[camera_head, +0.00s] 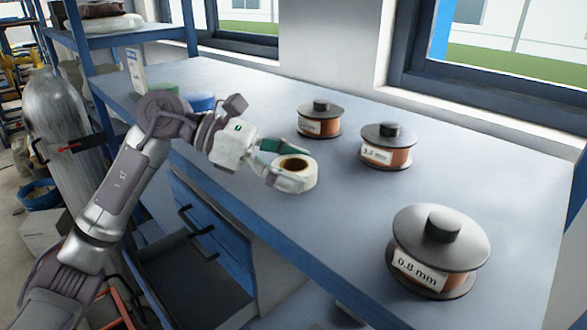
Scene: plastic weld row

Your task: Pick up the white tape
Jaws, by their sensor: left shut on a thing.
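The white tape (309,178) is a roll with a brown core, in the middle of the head view. My left gripper (284,164) is shut on the white tape, with its fingers at the roll's left side. The roll is near the front edge of the grey-blue workbench top (350,230); I cannot tell whether it touches the surface. My right gripper is not in view.
Wire spools stand on the bench: one at the back (319,120), one at the middle right (387,147) and a large one labelled 0.8 mm (437,252). A blue roll (200,103) lies behind my arm. An open drawer (190,285) sits below.

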